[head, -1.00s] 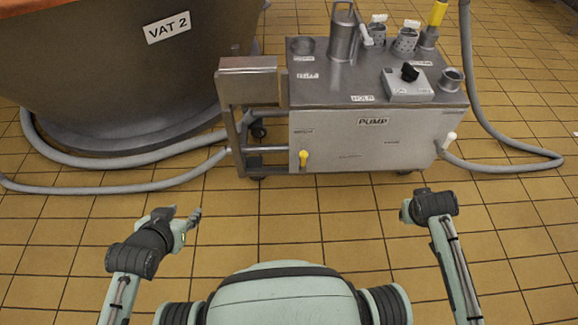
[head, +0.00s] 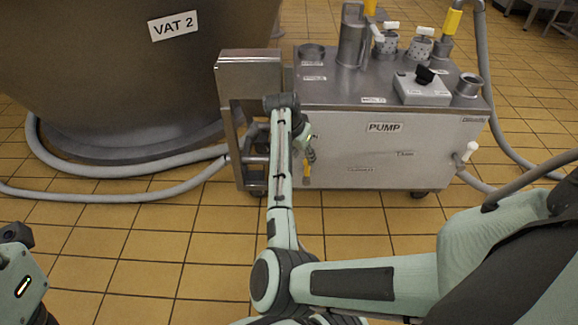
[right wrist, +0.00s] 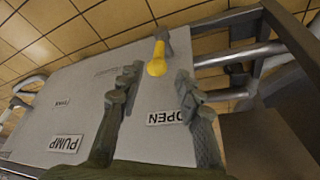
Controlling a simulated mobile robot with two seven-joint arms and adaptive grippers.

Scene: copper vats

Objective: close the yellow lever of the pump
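The pump (head: 405,155) is a steel box on wheels. Its yellow lever (head: 307,174) hangs low at the left end of the front face, partly hidden by my right arm in the head view. In the right wrist view the yellow lever (right wrist: 157,60) shows just beyond the fingertips, in line with the gap between them. My right gripper (head: 310,150) is open and empty, in front of the lever; both its fingers show in the right wrist view (right wrist: 157,80). An OPEN label (right wrist: 165,118) is beside the lever. Only part of my left arm shows; its fingers are out of sight.
A white-handled valve (head: 468,151) is at the pump's right end. A metal box on a frame (head: 248,75) stands at its left. VAT 2 (head: 130,80) is behind left, with grey hoses (head: 130,195) on the tiled floor. The floor before the pump is clear.

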